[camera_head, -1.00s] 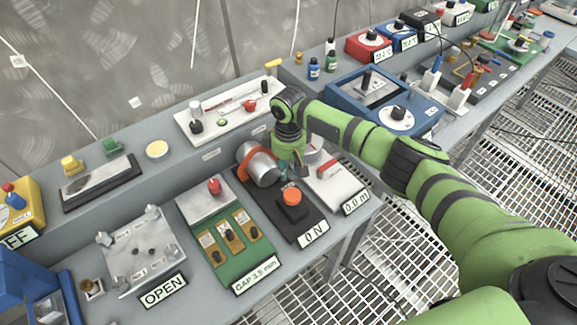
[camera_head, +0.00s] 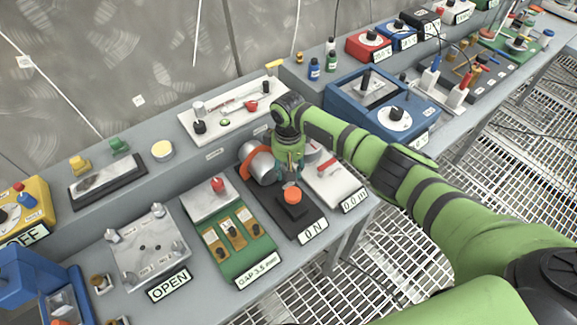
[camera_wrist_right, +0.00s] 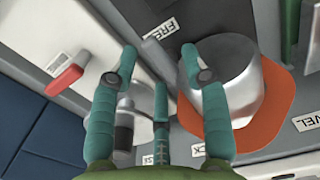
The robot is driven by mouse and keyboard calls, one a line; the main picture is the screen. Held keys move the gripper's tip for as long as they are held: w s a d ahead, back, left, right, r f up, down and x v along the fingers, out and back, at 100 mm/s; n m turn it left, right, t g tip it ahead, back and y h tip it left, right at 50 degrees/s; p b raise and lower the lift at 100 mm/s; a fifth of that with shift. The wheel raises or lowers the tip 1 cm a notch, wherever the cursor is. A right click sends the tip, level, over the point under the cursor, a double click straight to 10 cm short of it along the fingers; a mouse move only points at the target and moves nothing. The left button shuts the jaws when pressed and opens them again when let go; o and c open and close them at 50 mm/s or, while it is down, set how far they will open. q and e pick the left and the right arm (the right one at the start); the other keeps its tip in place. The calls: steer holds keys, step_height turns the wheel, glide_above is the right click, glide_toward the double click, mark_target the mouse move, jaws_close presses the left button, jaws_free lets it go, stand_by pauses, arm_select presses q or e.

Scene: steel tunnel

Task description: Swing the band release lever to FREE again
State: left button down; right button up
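My right gripper (camera_head: 289,168) comes in from the right and hangs over the bench, just beside a silver drum (camera_head: 261,162) with an orange collar. The wrist view shows its teal fingers (camera_wrist_right: 160,80) spread apart, with the drum (camera_wrist_right: 225,85) behind the right finger. A small post with a dark knob (camera_wrist_right: 124,132) shows behind the left finger; I cannot tell if this is the band release lever. A label starting "FRE" (camera_wrist_right: 160,28) and one ending in "CK" (camera_wrist_right: 198,148) are partly cut off or covered. I see nothing gripped. My left gripper is out of view.
A black base with an orange button (camera_head: 292,195) and an ON sign (camera_head: 313,231) is in front of the drum. A white plate with a red handle (camera_head: 327,165) lies to the right. A green GAP panel (camera_head: 247,262) is on the left. A white panel (camera_head: 190,131) stands behind.

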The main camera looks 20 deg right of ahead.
steer(key=shift+r, duration=0.25)
step_height(320, 180, up, 12)
steer(key=shift+f, duration=0.2)
steer(key=shift+f, duration=0.1)
stand_by(0.6)
